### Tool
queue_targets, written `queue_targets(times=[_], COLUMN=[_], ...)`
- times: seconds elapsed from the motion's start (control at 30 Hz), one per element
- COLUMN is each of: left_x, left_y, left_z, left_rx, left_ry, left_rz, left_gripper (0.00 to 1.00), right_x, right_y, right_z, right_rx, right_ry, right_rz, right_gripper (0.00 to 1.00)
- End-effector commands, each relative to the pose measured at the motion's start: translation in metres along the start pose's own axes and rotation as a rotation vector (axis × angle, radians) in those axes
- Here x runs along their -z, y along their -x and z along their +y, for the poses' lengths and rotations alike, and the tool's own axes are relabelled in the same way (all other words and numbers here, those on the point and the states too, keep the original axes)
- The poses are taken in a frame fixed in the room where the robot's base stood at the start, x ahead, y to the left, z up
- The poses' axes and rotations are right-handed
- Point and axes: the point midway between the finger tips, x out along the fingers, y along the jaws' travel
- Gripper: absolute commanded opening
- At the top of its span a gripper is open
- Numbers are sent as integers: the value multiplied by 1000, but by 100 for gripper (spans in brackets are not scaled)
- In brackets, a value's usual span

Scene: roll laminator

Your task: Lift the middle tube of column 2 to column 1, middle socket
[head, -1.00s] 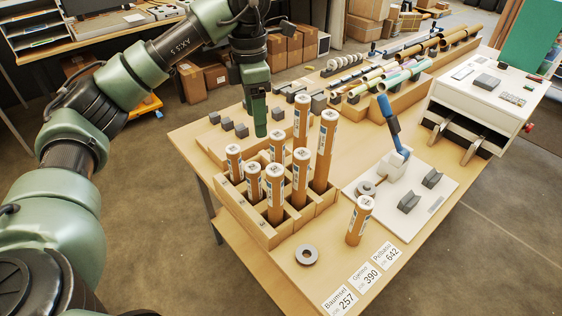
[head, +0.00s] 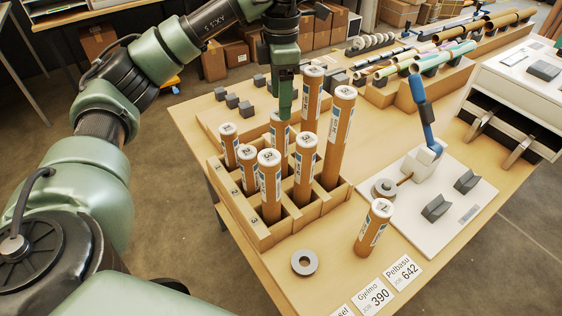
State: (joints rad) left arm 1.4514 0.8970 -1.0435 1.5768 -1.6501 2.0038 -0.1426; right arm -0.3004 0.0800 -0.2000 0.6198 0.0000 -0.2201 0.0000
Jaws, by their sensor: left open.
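The wooden rack (head: 219,192) holds several brown capped tubes of different heights, with column numbers 1 to 3 on its left wall. The middle tube of column 2 (head: 281,136) stands upright, partly hidden by shorter tubes in front and by my left gripper. My left gripper (head: 286,113) points down and is open, its fingers overlapping the top of that tube; I cannot tell whether they straddle it. The middle socket of column 1, left of that tube and behind the column 1 front tube (head: 229,148), shows no tube; its opening is mostly hidden. My right gripper is not in view.
Tall tubes (head: 342,120) stand close at the rack's right. A loose tube (head: 373,230) stands on the table beside a grey ring (head: 304,262). A white board with a blue-handled device (head: 424,110) is to the right. Small grey blocks (head: 232,101) lie behind the rack.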

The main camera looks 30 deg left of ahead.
Motion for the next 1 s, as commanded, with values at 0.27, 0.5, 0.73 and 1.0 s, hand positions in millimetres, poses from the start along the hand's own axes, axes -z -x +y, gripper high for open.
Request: queue_targets(times=[0.27,0.5,0.73,1.0], left_x=[1,4,3,2], left_y=[-26,-53,-82,-86], left_z=[0,3,4,5], left_rx=[1,3,1,0], left_ry=[1,0,-1,0], left_rz=[4,6,1,0], left_gripper=[65,65,65,59], right_x=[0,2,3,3], right_y=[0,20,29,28], right_z=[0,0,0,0], right_rx=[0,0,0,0], right_ry=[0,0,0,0], right_rz=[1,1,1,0], right_gripper=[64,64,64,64])
